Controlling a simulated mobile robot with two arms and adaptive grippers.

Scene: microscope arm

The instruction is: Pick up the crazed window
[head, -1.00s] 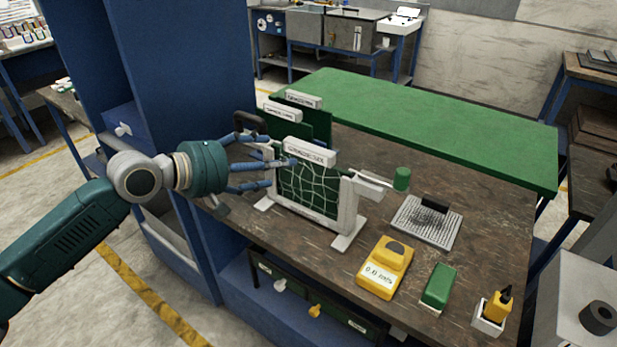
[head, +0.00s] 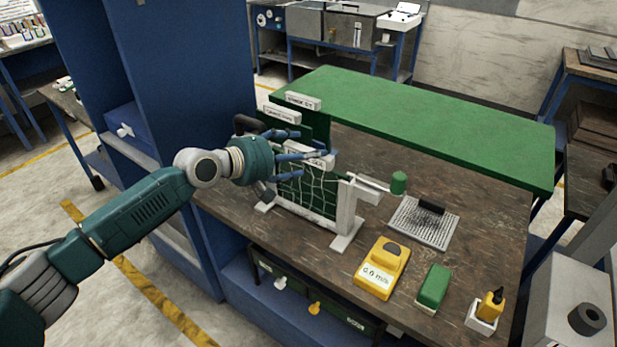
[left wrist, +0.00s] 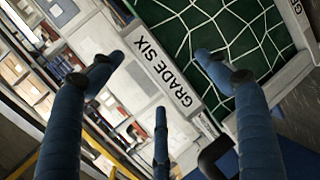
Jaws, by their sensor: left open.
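The crazed window (head: 312,196) is a dark green pane with white crack lines, upright in a pale stand (head: 346,212) on the bench. Its white label bar, which reads GRADE SIX in the left wrist view (left wrist: 166,72), runs along its top edge. My left gripper (head: 300,156) is open at the upper left of the pane, with blue fingers spread around the label bar. In the left wrist view, my fingers (left wrist: 162,88) lie on both sides of the bar, and contact cannot be told. The fingers partly hide the bar in the head view. My right gripper is not in view.
Two labelled panels (head: 303,102) stand close behind the window. A green-topped stick (head: 399,183), bristled mat (head: 424,222), yellow meter (head: 382,268), green block (head: 434,286) and yellow bottle (head: 491,304) occupy the bench's right side. A blue cabinet (head: 190,80) rises at left.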

